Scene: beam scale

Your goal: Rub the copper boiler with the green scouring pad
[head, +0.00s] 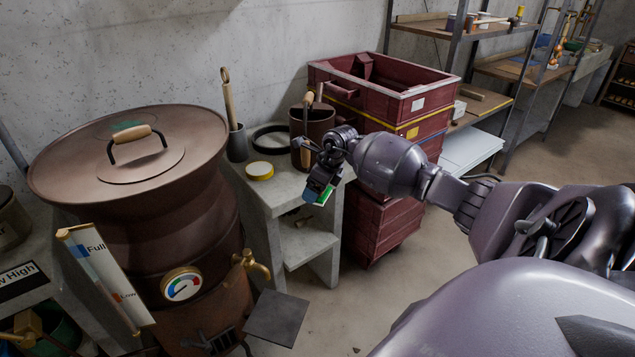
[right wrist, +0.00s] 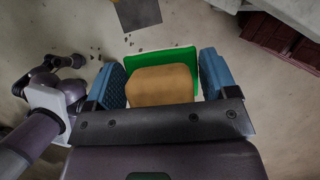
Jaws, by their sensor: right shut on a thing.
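The copper boiler (head: 165,225) is a large dark reddish-brown vessel at the left of the head view. Its wide lid (head: 75,165) has a wooden-topped handle, and a dull green patch (head: 128,126) shows behind the handle. In the right wrist view, the pad (right wrist: 150,62) is bright green with a tan block (right wrist: 160,86) between the blue fingers. My left gripper is not in view.
A grey bench (head: 290,190) beside the boiler holds a yellow-rimmed tin (head: 259,171), a black ring and brown and grey containers. Dark red crates (head: 385,90) are stacked behind my right arm. A gauge (head: 181,284), a brass tap (head: 252,264) and a level board (head: 105,280) front the boiler.

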